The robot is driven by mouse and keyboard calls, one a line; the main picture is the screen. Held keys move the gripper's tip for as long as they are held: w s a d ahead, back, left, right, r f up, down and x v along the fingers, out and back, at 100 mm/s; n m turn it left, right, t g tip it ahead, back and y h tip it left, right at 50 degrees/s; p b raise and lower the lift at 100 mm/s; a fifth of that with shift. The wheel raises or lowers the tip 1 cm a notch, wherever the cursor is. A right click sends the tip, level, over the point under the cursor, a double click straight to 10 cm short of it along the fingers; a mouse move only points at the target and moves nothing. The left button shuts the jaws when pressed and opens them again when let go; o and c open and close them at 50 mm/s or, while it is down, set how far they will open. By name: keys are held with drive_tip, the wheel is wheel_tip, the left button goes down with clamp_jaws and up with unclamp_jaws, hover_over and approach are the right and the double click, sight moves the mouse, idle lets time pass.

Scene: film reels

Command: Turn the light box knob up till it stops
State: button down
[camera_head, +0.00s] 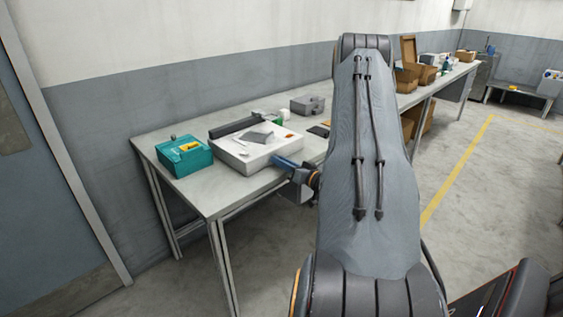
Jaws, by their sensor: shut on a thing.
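The light box (236,155) is a white, flat, raised box on the workbench, with small items lying on its top. My gripper (278,161) has its blue fingers at the front right edge of the light box. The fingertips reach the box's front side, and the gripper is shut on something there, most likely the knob. The knob itself is hidden by the fingers. My arm fills the middle of the view and covers part of the bench to the right of the box.
A teal box (183,158) with a yellow item on it stands left of the light box. A grey device (307,105) stands behind it to the right. Cardboard boxes (408,78) stand further along the bench (205,197).

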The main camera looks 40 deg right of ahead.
idle(0.3)
drive_tip(key=c, duration=1.5)
unclamp_jaws()
drive_tip(key=shift+c, duration=0.2)
